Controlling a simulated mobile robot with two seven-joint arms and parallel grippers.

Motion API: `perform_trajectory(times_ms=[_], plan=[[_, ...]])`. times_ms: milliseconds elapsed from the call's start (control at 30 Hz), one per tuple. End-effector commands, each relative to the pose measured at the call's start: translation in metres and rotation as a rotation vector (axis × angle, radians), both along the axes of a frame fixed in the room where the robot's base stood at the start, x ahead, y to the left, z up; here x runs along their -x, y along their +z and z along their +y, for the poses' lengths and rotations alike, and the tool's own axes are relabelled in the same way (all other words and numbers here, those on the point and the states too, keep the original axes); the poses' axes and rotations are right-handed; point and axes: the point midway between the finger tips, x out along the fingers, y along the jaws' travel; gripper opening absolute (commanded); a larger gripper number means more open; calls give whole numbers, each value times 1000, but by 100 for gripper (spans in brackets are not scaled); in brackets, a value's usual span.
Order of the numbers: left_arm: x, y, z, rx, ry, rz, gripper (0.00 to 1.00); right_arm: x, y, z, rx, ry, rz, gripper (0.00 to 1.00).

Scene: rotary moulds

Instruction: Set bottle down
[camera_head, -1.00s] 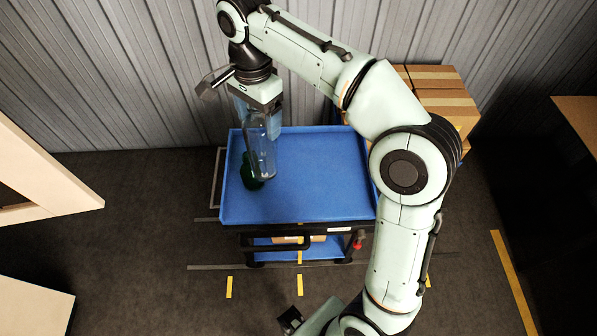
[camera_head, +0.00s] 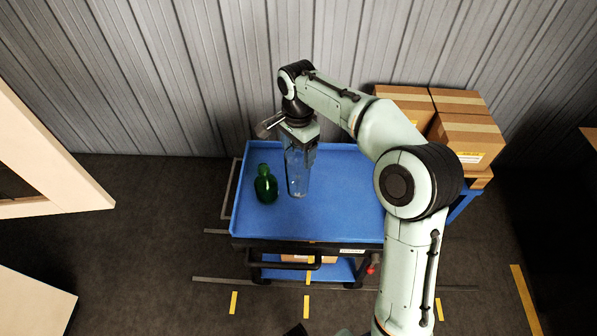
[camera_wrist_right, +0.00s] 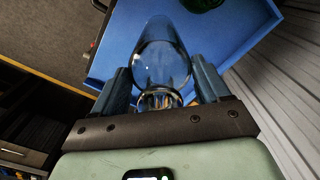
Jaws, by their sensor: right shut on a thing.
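A clear glass bottle (camera_head: 298,180) hangs from my right gripper (camera_head: 300,147), which is shut on it. It is nearly upright over the middle-left of the blue tray top of a cart (camera_head: 345,215). I cannot tell whether its lower end touches the tray. In the right wrist view the clear bottle (camera_wrist_right: 160,62) sits between the two fingers of my right gripper (camera_wrist_right: 163,88), with the blue tray beyond it. A green bottle (camera_head: 265,187) stands on the tray, left of the clear one and apart from it. My left gripper is not in view.
The right half of the tray is clear. Cardboard boxes (camera_head: 465,140) stand on a stand behind the cart at right. A corrugated wall (camera_head: 200,70) runs close behind the cart. A pale wooden frame (camera_head: 60,180) stands at left.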

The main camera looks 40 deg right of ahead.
Motion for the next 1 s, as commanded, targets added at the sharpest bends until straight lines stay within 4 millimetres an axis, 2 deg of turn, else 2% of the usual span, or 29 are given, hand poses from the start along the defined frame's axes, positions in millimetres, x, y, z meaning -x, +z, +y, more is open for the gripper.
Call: perform_trajectory(times_ms=[33, 100, 333, 600, 1000], plan=[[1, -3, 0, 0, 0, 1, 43, 0, -12, 0, 0, 0, 1, 0], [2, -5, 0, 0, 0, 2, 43, 0, -23, 0, 0, 1, 1, 0], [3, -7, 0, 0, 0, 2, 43, 0, -40, 0, 1, 1, -1, 0], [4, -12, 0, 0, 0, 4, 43, 0, -75, 0, 0, 1, -1, 0], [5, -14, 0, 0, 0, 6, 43, -1, -79, 0, 1, 1, -3, 0]])
